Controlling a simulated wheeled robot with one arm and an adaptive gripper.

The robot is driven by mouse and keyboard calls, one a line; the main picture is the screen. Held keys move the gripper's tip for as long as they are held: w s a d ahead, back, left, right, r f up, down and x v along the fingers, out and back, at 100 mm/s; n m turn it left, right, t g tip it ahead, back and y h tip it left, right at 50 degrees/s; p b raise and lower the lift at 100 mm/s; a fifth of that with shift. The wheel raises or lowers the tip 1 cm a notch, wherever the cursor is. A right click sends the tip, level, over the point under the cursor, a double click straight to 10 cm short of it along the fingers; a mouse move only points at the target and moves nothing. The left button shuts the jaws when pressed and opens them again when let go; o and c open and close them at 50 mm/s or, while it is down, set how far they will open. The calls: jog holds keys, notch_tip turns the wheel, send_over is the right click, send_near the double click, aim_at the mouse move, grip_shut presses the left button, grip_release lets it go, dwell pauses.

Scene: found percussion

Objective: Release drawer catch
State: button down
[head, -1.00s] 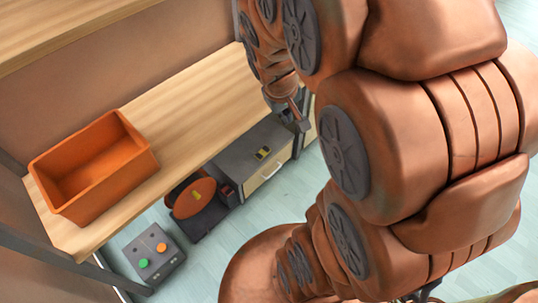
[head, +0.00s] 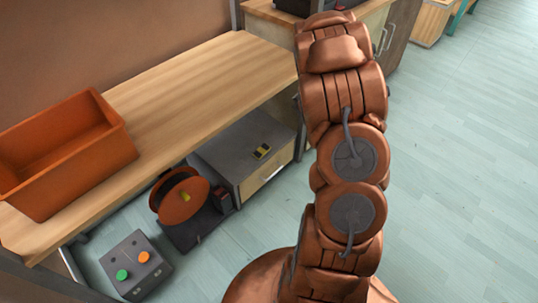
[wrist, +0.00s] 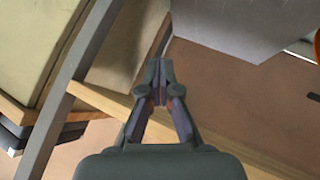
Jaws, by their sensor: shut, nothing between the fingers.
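A grey drawer cabinet (head: 232,146) with a pale front sits low under the wooden bench in the head view. A small black and yellow piece (head: 262,151) sits on its top; I cannot tell whether this is the catch. A handle shows on the pale front (head: 268,178). My arm stretches up the head view to the right of the cabinet, and my gripper is not visible there. In the wrist view my gripper (wrist: 159,72) is shut and empty, with its fingertips together. I cannot make out the catch in the wrist view.
The wooden bench (head: 190,82) carries an orange bin (head: 62,152). Under it are an orange reel (head: 180,197) and a grey box with green and orange buttons (head: 136,264). A grey post (wrist: 68,82) crosses the wrist view's left. Floor (head: 450,190) on the right is clear.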

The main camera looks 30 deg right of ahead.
jog(key=a+f+t+y+b, duration=0.1)
jog(key=f+t+y+b, duration=0.1)
jog(key=f, duration=0.5)
jog(key=a+f+t+y+b, duration=0.2)
jog(key=f+b, duration=0.3)
jog(key=f, duration=0.2)
jog(key=a+f+n+t+y+b, duration=0.1)
jog(key=a+f+t+y+b, duration=0.1)
jog(key=f, duration=0.5)
jog(key=shift+s+b, duration=0.2)
jog(key=shift+b, duration=0.45)
jog(key=shift+w, duration=0.1)
jog(key=b, duration=0.3)
send_over(262, 151)
jog(key=s+d, duration=0.2)
jog(key=shift+w+d+f, duration=0.1)
jog(key=shift+f, duration=0.55)
jog(key=shift+w+d+f, duration=0.1)
jog(key=shift+f, duration=0.5)
jog(key=shift+d+f+b, duration=0.2)
jog(key=shift+f+b, duration=0.5)
jog(key=shift+f, duration=0.5)
jog(key=shift+w+d+f, duration=0.1)
jog(key=shift+f, duration=0.6)
